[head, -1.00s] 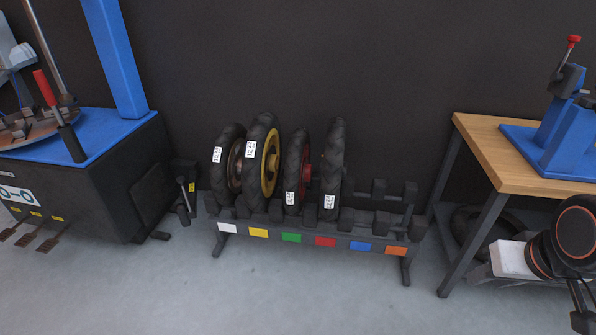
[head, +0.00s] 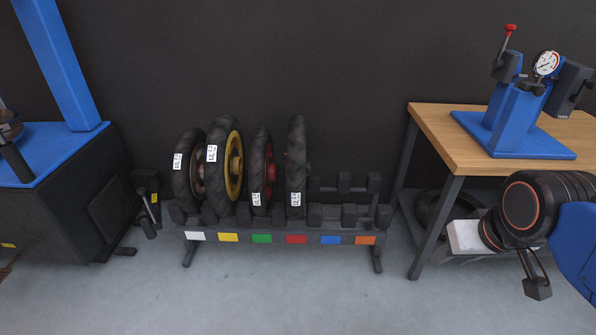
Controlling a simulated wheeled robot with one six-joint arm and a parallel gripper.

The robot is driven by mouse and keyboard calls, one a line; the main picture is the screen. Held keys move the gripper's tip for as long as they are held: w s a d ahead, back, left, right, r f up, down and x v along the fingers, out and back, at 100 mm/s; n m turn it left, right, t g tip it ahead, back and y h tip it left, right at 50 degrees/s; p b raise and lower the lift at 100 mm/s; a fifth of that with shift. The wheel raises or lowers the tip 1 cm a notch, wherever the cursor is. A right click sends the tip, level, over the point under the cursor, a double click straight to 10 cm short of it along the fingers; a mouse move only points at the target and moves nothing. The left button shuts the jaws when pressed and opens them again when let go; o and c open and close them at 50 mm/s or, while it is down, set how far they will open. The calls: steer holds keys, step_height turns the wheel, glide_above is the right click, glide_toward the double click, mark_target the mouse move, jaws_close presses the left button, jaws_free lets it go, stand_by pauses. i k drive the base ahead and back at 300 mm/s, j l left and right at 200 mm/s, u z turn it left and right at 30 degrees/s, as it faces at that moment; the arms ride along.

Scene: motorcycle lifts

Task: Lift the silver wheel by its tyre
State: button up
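Several black-tyred wheels stand upright in a row on a dark floor rack (head: 210,236). The leftmost wheel (head: 182,180) has a dull greyish-bronze rim, seen at a steep angle, and a white tag on its tyre; it looks closest to silver. The wheel at the right end of the row (head: 297,165) is nearly edge-on, so its rim colour is hidden. My gripper (head: 537,287) seems to be the small dark part below my arm at lower right. It is far from the wheels and touches none; its fingers are not clear.
A yellow-rimmed wheel (head: 222,160) and a red-rimmed wheel (head: 260,172) stand between them. The rack's right slots are empty. A wooden bench (head: 430,128) with a blue press (head: 515,120) stands right, a blue-topped machine (head: 55,150) left. The floor in front is clear.

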mark_target(185, 170)
steer(key=i+j+u, duration=0.3)
steer(key=i+j, duration=0.4)
steer(key=j, duration=0.35)
steer(key=i+j+u, duration=0.3)
steer(key=i+j, duration=0.5)
